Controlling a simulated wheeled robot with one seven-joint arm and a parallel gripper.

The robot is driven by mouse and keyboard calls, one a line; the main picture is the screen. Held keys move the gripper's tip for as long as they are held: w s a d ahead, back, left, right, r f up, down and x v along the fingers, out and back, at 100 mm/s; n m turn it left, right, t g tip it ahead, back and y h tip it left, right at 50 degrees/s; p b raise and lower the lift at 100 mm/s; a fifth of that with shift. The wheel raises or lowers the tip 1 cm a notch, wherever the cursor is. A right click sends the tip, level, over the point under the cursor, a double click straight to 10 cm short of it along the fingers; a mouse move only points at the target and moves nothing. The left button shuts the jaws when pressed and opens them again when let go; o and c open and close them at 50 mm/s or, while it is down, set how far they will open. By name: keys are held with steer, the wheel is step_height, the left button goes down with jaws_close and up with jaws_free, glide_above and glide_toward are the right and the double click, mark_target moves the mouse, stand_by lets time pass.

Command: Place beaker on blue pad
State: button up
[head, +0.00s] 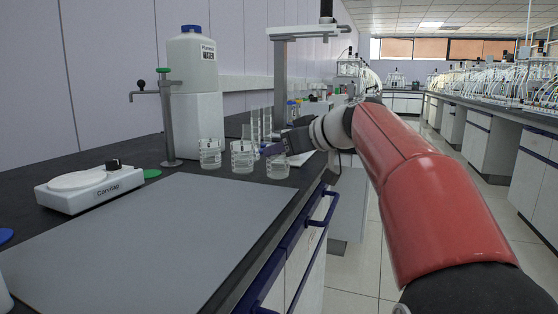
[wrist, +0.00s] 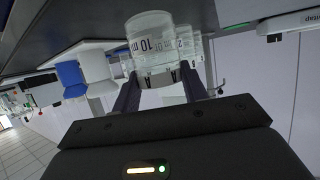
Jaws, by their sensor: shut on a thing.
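My gripper (head: 281,147) reaches in from the right over the bench. It is shut on a clear glass beaker (head: 277,167) with dark markings, the rightmost of the beakers near the bench's edge. In the wrist view the two fingers (wrist: 162,84) hold the same beaker (wrist: 150,42) from either side. I cannot tell whether the beaker touches the bench. A blue round pad (head: 5,236) shows only in part at the left edge of the head view, well away from my gripper.
Two other beakers (head: 210,154) (head: 242,157) stand just left of the held one. A grey mat (head: 160,235) covers the near bench and is bare. A white stirrer (head: 90,189), green pad (head: 152,174), metal tap (head: 167,120) and large white bottle (head: 195,95) stand beyond.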

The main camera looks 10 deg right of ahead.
step_height(320, 180, up, 20)
steer(key=p, duration=0.8)
steer(key=shift+w, duration=0.1)
